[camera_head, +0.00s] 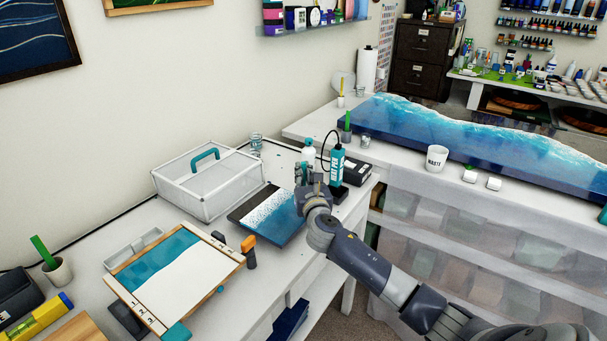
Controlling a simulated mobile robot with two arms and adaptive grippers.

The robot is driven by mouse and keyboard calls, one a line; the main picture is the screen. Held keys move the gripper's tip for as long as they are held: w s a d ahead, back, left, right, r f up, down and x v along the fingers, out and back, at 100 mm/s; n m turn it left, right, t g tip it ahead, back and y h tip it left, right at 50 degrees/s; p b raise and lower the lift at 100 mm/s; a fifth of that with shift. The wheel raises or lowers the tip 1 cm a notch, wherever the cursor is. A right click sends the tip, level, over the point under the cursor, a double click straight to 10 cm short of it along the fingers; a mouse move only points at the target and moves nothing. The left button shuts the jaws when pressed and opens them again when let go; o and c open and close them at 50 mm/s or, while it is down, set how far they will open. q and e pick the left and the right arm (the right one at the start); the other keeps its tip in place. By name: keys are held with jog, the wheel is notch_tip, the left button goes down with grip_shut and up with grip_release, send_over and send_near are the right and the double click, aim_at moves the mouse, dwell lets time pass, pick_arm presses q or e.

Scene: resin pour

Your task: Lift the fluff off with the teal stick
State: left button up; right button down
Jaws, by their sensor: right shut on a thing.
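My right gripper (307,178) is low at the far right edge of a small resin panel (268,215) with black, white and blue bands. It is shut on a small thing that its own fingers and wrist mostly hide. I cannot make out the teal stick for certain. The fluff is too small to tell on the panel. I cannot tell whether the held thing touches the panel. My left gripper is not in view.
A teal bottle-like tool (337,163) with a black hose stands just behind the gripper. A clear box with a teal handle (190,188) is left of the panel. A framed teal-and-white board (172,278) lies in front, with an orange-handled tool (249,248) beside it.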

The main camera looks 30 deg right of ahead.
aim_at(304, 163)
jog(key=shift+f, duration=0.3)
jog(key=shift+r, duration=0.1)
dwell(0.4)
notch_tip(304, 163, up, 6)
jog(key=p, duration=0.6)
dwell(0.6)
